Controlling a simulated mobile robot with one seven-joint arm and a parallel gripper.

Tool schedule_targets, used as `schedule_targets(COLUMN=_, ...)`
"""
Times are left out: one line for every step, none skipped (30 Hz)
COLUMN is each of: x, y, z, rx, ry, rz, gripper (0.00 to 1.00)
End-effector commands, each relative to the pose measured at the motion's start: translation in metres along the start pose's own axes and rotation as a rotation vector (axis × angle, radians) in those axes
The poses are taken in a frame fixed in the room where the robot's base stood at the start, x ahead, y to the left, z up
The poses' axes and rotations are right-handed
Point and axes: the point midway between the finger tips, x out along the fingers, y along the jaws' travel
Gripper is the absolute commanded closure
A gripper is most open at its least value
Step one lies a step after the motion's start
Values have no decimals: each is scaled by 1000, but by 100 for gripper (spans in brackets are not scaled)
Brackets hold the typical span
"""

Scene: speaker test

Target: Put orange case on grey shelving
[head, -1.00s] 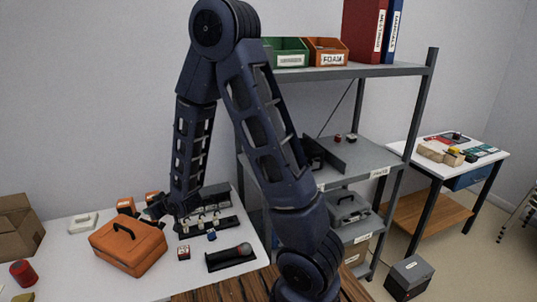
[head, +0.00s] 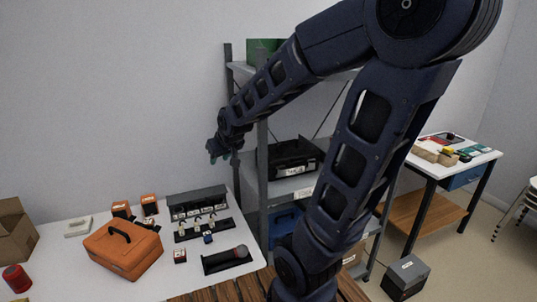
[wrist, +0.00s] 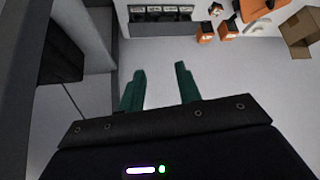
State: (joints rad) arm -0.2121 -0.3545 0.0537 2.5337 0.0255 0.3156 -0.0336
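The orange case (head: 124,254) lies on the white table at the left in the head view, its dark handle on top. Part of it shows at the top right of the wrist view (wrist: 262,8). The grey shelving (head: 262,165) stands right of the table, partly hidden behind my arm. My gripper (head: 219,156) is raised above the table's back, beside the shelving's left posts and well apart from the case. In the wrist view its two green fingers (wrist: 160,84) are spread with nothing between them.
The table also holds a grey rack (head: 197,203), small orange boxes (head: 149,204), a black tray (head: 226,261) and a red cylinder (head: 16,278). A grey box (head: 407,276) stands on the floor.

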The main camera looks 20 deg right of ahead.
Motion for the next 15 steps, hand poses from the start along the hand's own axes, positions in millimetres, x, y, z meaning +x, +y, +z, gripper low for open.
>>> schedule_targets(x=-16, y=10, z=5, rx=22, ry=-12, rz=15, gripper=66)
schedule_targets(x=-24, y=16, z=9, rx=34, ry=-25, rz=23, gripper=66)
schedule_targets(x=-35, y=22, z=15, rx=50, ry=-42, rz=33, gripper=66)
schedule_targets(x=-43, y=27, z=20, rx=62, ry=-55, rz=40, gripper=66)
schedule_targets(x=-52, y=31, z=25, rx=75, ry=-68, rz=48, gripper=66)
schedule_targets(x=-63, y=36, z=32, rx=91, ry=-85, rz=57, gripper=66)
schedule_targets(x=-71, y=40, z=37, rx=104, ry=-98, rz=64, gripper=66)
schedule_targets(x=-80, y=44, z=43, rx=116, ry=-112, rz=70, gripper=66)
schedule_targets(x=-91, y=48, z=50, rx=132, ry=-128, rz=79, gripper=66)
schedule_targets(x=-99, y=51, z=56, rx=145, ry=-140, rz=85, gripper=66)
schedule_targets(x=-107, y=53, z=62, rx=157, ry=-153, rz=90, gripper=66)
schedule_targets(x=-116, y=56, z=69, rx=173, ry=-168, rz=97, gripper=66)
schedule_targets(x=-123, y=58, z=75, rx=184, ry=-179, rz=102, gripper=66)
schedule_targets(x=-130, y=60, z=80, rx=194, ry=-190, rz=106, gripper=66)
schedule_targets(x=-137, y=61, z=86, rx=207, ry=-202, rz=110, gripper=66)
